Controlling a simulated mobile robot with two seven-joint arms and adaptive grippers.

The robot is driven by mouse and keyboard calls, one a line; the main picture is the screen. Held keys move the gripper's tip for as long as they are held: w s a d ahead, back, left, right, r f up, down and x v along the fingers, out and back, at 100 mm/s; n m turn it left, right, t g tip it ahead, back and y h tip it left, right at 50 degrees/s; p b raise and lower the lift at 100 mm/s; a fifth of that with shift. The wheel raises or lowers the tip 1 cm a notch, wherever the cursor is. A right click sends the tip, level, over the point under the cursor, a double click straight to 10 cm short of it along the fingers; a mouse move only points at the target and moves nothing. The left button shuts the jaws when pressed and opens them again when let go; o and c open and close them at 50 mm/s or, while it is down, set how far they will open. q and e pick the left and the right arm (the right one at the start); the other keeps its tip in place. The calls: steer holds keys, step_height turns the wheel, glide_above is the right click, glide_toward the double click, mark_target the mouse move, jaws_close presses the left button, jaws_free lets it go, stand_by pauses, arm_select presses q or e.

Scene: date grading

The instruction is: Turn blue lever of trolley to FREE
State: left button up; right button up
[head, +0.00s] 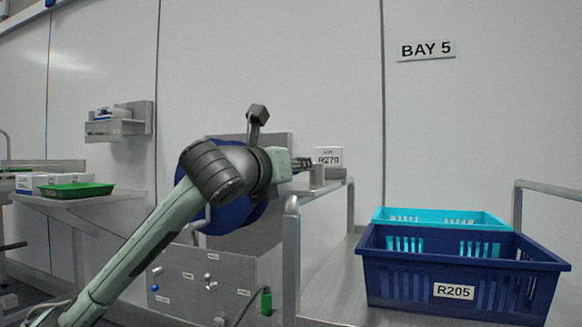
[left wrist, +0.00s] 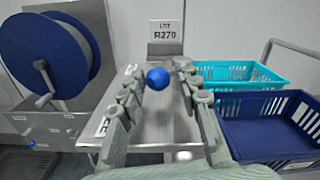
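A blue ball knob (left wrist: 157,78), which looks like the end of the trolley's lever, shows in the left wrist view over a grey metal surface (left wrist: 150,118). The lever's shaft is not clearly visible. My left gripper (left wrist: 159,68) is open, with one finger on each side of the knob and gaps showing; I cannot tell its depth between them. In the head view my left gripper (head: 303,164) is at the trolley's near left end, and the knob is hidden. Two small labels (left wrist: 131,69) (left wrist: 102,127) lie left of the knob, too small to read. My right gripper is not in view.
A navy crate (head: 382,273) marked R205 and a turquoise crate (head: 440,217) stand on the right. A sign R270 (head: 329,155) is just beyond my gripper. A blue reel (head: 233,213) and a panel with another blue knob (head: 155,270) are on the left.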

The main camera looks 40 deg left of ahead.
arm_select(q)
steer(key=shift+o, duration=0.8)
steer(key=v, duration=0.7)
steer(key=shift+s, duration=0.3)
